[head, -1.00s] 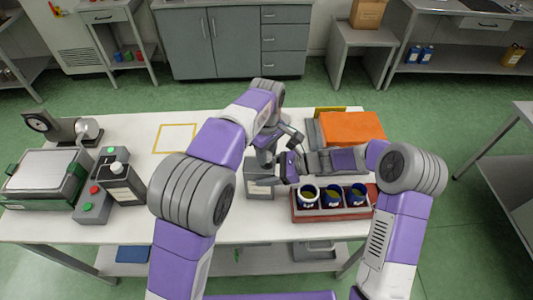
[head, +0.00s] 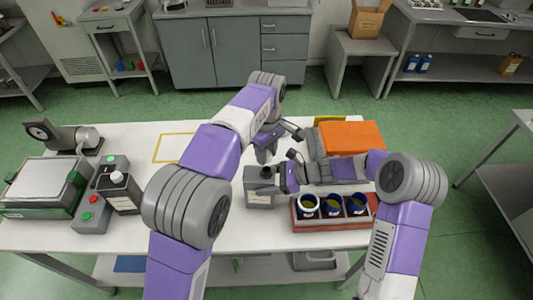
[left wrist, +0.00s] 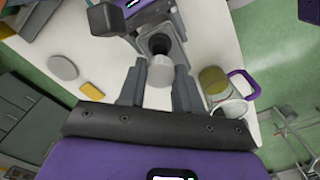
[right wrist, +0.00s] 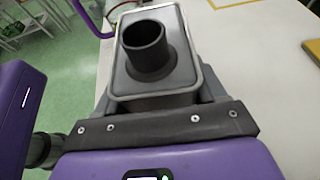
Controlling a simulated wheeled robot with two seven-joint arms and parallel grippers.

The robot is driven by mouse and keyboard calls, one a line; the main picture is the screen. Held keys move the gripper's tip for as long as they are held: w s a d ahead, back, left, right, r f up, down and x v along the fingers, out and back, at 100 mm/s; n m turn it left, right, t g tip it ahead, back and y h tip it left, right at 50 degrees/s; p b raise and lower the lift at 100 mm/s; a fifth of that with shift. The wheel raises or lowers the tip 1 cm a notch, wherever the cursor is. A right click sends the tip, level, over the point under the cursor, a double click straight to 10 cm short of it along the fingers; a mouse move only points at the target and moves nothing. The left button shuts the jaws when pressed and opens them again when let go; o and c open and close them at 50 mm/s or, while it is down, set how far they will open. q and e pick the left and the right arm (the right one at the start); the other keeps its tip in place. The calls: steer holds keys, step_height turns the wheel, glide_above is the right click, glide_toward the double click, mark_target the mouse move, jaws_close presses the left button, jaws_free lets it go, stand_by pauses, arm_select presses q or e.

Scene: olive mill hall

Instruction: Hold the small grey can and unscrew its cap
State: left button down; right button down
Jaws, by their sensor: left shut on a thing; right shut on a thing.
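The small grey can (head: 259,197) stands on the white table. Its dark round neck (right wrist: 146,46) is open and bare in the right wrist view. My right gripper (head: 284,181) is shut on the can's body from the right. My left gripper (head: 266,157) is above the can. In the left wrist view, a pale grey cap (left wrist: 160,72) sits between its fingers, apart from the can's neck (left wrist: 158,45). The cap is not clearly visible in the head view.
A red tray (head: 330,225) with three blue mugs stands right of the can. An orange box (head: 352,136) is behind it. A dark bottle (head: 119,194), a control box and a green-edged machine stand at the left. The front middle of the table is clear.

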jaws_free()
